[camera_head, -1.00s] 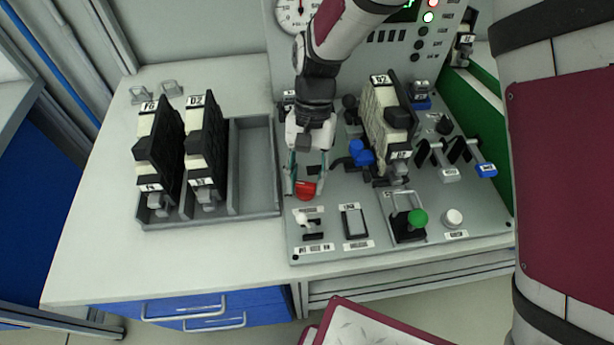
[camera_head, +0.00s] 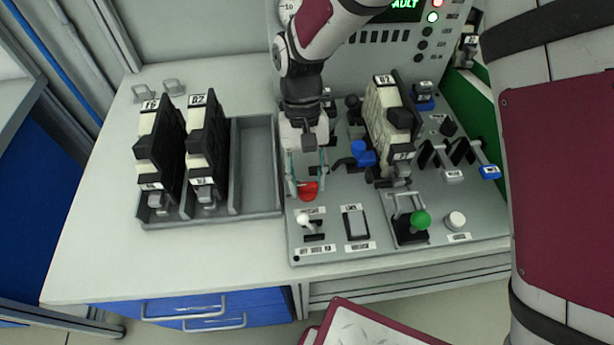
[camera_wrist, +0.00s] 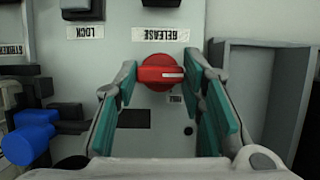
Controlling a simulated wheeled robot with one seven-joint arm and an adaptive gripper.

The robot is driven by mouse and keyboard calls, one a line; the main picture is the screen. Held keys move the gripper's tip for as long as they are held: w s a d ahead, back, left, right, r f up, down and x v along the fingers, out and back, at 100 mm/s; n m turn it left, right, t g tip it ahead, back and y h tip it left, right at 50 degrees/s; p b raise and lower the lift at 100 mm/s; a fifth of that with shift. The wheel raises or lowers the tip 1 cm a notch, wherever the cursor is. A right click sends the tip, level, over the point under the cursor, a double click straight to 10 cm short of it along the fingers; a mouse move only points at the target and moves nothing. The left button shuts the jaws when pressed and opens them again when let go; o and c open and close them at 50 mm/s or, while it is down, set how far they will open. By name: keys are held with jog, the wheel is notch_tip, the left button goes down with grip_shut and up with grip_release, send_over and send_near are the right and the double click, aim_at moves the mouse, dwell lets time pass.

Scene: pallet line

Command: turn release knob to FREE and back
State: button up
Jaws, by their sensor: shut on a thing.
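The red release knob (camera_head: 308,190) sits on the grey panel near its front left. My gripper (camera_head: 306,186) reaches down over it, with a finger on either side. In the wrist view the knob (camera_wrist: 162,72) shows between the two teal-padded fingers of my gripper (camera_wrist: 165,75), which are shut on it. A white pointer line on the knob lies nearly level in that view. A label reading RELEASE (camera_wrist: 161,34) is beside the knob. The small marking by the knob is partly covered and cannot be read.
A blue-handled lever (camera_head: 362,153) and a cream block unit (camera_head: 388,115) stand right of my gripper. A green-knobbed lever (camera_head: 420,220) and a toggle switch (camera_head: 304,220) are along the panel's front. A grey rack (camera_head: 255,165) with two black units stands left.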

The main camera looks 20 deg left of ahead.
jog(key=o, duration=1.1)
jog(key=shift+o, duration=0.2)
jog(key=shift+r, duration=0.1)
jog(key=v, duration=1.1)
jog(key=shift+r, duration=0.4)
jog(key=shift+w+a, duration=0.1)
jog(key=shift+a, duration=0.05)
